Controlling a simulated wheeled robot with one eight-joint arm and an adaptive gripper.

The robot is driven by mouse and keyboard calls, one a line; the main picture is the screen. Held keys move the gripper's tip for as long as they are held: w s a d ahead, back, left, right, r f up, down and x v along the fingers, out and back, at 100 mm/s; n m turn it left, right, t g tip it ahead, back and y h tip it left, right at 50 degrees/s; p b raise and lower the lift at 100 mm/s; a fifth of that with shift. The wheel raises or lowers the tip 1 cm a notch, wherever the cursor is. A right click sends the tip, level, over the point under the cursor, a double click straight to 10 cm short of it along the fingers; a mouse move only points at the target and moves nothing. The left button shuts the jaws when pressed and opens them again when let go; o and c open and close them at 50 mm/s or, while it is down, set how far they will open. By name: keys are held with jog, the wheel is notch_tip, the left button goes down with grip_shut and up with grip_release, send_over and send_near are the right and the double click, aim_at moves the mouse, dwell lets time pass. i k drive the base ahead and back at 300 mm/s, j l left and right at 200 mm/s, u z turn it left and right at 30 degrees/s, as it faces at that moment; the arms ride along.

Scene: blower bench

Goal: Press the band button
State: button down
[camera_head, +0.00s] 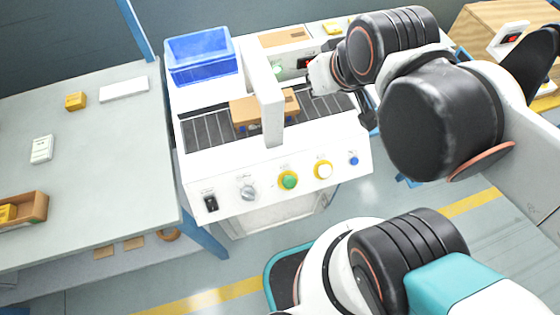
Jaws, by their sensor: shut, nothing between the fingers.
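A blue bin (200,55) stands at the back left.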

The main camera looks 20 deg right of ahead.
aim_at(289, 182)
jog(key=k+l+u, duration=0.35)
jog(key=l, duration=0.2)
jog(key=k+l+u, duration=0.3)
jog(key=l, duration=0.2)
